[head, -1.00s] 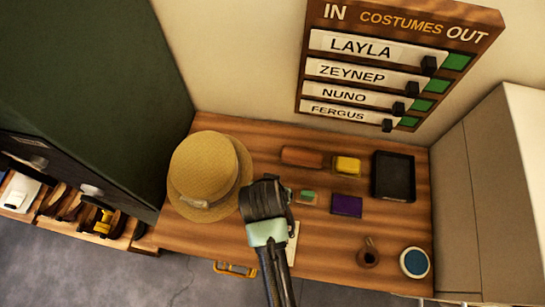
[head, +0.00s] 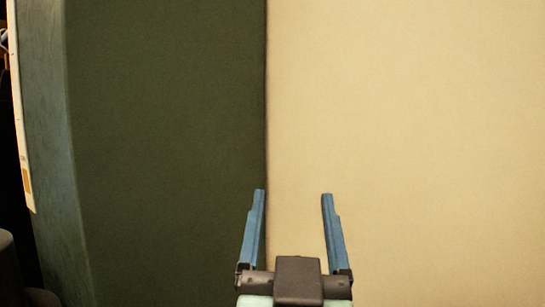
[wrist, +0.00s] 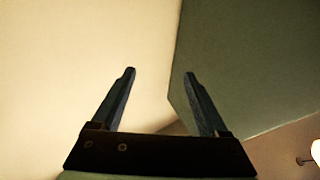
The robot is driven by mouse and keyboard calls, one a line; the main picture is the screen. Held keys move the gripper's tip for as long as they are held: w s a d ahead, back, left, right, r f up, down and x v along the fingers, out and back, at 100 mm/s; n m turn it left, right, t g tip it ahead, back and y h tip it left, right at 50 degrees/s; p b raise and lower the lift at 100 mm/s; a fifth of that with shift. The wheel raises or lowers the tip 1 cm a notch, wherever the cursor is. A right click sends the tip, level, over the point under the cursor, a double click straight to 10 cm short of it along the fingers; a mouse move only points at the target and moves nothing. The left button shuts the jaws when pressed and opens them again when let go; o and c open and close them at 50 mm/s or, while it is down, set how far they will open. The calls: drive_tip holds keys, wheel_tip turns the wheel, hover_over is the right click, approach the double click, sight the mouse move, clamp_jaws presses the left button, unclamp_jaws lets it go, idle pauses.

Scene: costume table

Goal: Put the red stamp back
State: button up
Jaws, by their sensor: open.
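My gripper (head: 292,193) is raised in front of the walls in the head view, with its two blue fingers pointing up and spread apart. It is open, with nothing between the fingers. It also shows open and empty in the wrist view (wrist: 160,74). No red stamp shows in either current view. The table is out of view too.
A dark green panel (head: 170,130) fills the left half of the head view and meets a plain cream wall (head: 410,130) on the right. In the wrist view the cream surface (wrist: 70,60) and the green surface (wrist: 250,70) meet behind the fingers.

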drive_tip(key=s+a+r+n+t+y, duration=0.1)
drive_tip(key=s+r+t, duration=0.3)
drive_tip(key=s+r, duration=0.4)
wheel_tip(320, 180, up, 4)
drive_tip(key=shift+s+a+f+t, duration=0.25)
drive_tip(key=shift+s+a+t, duration=0.1)
drive_tip(key=shift+a, duration=0.3)
